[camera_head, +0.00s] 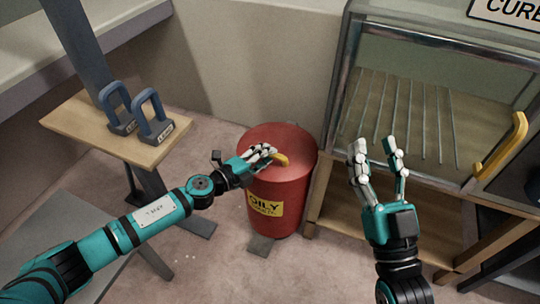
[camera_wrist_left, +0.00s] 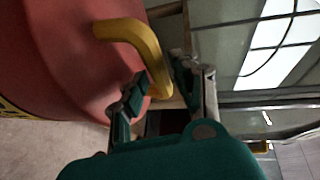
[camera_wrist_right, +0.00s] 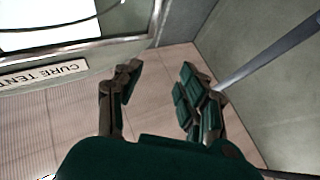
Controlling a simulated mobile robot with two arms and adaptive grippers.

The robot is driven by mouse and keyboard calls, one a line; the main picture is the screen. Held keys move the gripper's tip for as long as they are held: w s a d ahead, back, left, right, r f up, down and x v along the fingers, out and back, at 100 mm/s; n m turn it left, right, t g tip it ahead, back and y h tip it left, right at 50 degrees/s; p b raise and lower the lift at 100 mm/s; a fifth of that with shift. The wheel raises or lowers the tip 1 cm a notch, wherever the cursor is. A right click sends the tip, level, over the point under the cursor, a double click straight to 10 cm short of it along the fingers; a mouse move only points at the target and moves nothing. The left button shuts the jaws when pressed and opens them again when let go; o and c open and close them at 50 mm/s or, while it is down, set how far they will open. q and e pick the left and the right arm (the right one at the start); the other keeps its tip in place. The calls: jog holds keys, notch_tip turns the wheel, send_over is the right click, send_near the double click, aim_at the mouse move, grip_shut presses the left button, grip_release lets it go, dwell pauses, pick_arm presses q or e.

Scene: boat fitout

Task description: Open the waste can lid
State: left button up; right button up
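The waste can (camera_head: 285,195) is a red drum with a yellow "OILY" label, standing on the floor. Its round lid (camera_head: 275,137) looks flat and closed. A yellow handle (camera_head: 281,160) sits at the lid's front edge. In the left wrist view the handle (camera_wrist_left: 143,45) runs in between the fingers of my left gripper (camera_wrist_left: 158,80). My left gripper (camera_head: 262,153) is at the handle; whether its fingers press on it cannot be told. My right gripper (camera_head: 376,150) is open and empty, in front of the glass cabinet; it also shows in the right wrist view (camera_wrist_right: 157,78).
A glass-fronted cabinet (camera_head: 410,105) with a yellow handle (camera_head: 502,147) stands on a wooden frame to the can's right. At left, two blue-handled blocks (camera_head: 153,120) stand on a small wooden shelf (camera_head: 85,127). A wall is close behind the can.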

pick_arm(q)
jog(key=shift+x, duration=1.05)
pick_arm(e)
jog(key=shift+s+r+t, duration=0.7)
jog(key=shift+r+t, duration=0.1)
jog(key=shift+r, duration=0.15)
pick_arm(q)
jog(key=shift+s, duration=0.1)
grip_shut()
